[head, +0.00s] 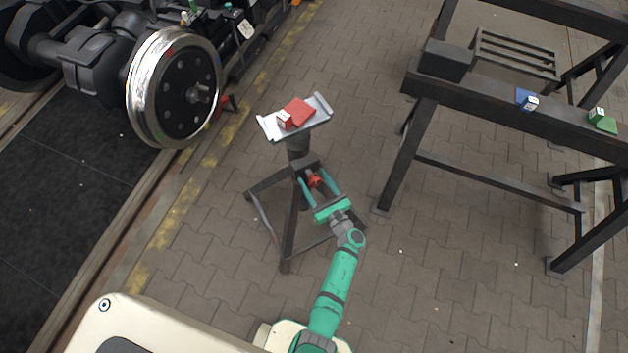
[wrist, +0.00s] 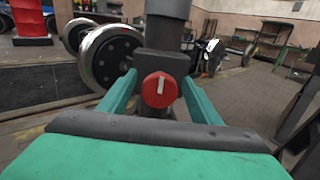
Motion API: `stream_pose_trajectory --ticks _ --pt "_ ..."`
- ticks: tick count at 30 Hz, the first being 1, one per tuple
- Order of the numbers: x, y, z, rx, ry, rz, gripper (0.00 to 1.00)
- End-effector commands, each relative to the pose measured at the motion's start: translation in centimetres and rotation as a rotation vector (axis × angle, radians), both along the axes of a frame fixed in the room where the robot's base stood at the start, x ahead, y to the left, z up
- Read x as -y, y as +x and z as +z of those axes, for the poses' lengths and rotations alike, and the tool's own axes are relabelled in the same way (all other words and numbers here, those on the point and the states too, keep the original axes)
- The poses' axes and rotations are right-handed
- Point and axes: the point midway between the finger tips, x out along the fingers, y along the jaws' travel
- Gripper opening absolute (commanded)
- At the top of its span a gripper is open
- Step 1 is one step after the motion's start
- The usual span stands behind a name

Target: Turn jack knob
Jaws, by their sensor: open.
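The jack knob (wrist: 159,90) is a round red knob with a white upright mark, on the dark jack stand's column in the wrist view. In the head view the red knob (head: 314,181) shows between my gripper's fingers. The jack stand (head: 297,146) stands on splayed legs and has a grey top plate (head: 320,104). My gripper (head: 308,180) is open, its two green fingers on either side of the knob. In the wrist view my gripper (wrist: 158,92) has a finger left and right of the knob; I cannot tell whether either touches it.
A red block (head: 297,112) lies on the jack's top plate. A wheelset (head: 175,88) on a rail stands at the left. A dark steel trestle (head: 510,105) with blue and green pieces stands at the right. The paved floor between the jack and trestle is clear.

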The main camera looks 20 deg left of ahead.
Motion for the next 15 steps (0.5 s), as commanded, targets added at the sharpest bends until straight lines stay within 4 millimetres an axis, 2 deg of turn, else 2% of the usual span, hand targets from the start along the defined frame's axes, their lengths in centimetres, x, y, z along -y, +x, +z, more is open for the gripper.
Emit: stream_pose_trajectory --ticks 4,9,15 --pt "0.0 -0.01 0.0 0.0 0.0 0.0 0.56" --pt "0.01 -0.03 0.01 0.0 0.0 0.0 0.18" --pt "0.02 -0.04 0.01 -0.005 0.005 0.0 0.18"
